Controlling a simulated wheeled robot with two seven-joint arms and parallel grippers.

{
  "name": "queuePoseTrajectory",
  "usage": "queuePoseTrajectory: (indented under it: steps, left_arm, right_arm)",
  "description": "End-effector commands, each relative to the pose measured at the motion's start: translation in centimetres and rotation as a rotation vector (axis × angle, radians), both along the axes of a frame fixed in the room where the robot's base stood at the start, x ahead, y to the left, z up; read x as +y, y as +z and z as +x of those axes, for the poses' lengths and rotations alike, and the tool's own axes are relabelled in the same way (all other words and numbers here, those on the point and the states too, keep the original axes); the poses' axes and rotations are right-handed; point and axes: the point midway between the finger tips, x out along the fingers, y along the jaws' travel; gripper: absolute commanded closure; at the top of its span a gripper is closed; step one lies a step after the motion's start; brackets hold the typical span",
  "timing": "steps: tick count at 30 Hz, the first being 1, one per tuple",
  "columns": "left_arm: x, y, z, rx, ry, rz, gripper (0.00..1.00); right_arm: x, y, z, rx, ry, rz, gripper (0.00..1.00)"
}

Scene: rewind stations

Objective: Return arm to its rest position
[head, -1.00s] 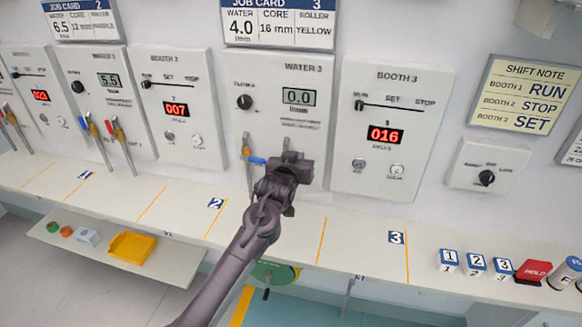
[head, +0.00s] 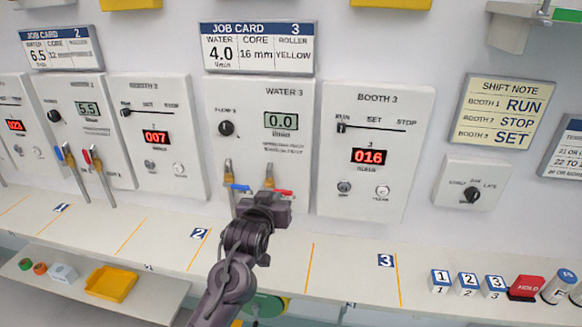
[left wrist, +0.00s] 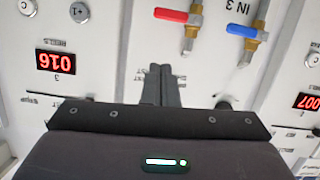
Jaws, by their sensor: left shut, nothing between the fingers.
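My left arm comes up from the bottom of the head view, its dark gripper (head: 268,195) in front of the lower part of the Water 3 panel (head: 262,95). In the left wrist view the two fingers (left wrist: 160,85) are together, with nothing between them. The Water 3 display reads 0.0. My right gripper is not in view.
The Booth 3 panel (head: 375,190), reading 016, is right of the gripper. Below runs a white shelf (head: 340,265). At its right stand numbered blocks (head: 468,283) and a red HOLD block (head: 526,288). A yellow tray (head: 111,284) is at lower left. The shelf's middle is clear.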

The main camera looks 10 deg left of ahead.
Motion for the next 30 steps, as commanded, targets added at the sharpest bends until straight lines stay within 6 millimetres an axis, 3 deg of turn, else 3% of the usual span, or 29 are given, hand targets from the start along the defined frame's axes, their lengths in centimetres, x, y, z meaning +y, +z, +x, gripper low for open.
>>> queuePoseTrajectory:
  steps: [4,6,10,15,27,30]
  left_arm:
    - [0.9,-5.5,-5.4,0.189,-0.022,0.02,1.0]
    - [1.5,-8.3,-9.5,0.315,-0.039,0.041,1.0]
    - [2.6,-11.8,-16.2,0.51,-0.068,0.08,1.0]
    - [3.7,-13.8,-22.5,0.681,-0.095,0.121,1.0]
    - [5.8,-14.9,-33.6,0.968,-0.144,0.205,1.0]
    - [5.7,-17.3,-33.0,0.983,-0.147,0.208,1.0]
  right_arm:
    - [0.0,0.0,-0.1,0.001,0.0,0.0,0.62]
    - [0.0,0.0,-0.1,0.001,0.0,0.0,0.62]
    - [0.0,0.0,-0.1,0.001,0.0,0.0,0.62]
    - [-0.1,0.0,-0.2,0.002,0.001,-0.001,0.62]
    - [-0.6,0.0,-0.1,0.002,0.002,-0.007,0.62]
    - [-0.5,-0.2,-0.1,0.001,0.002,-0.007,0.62]
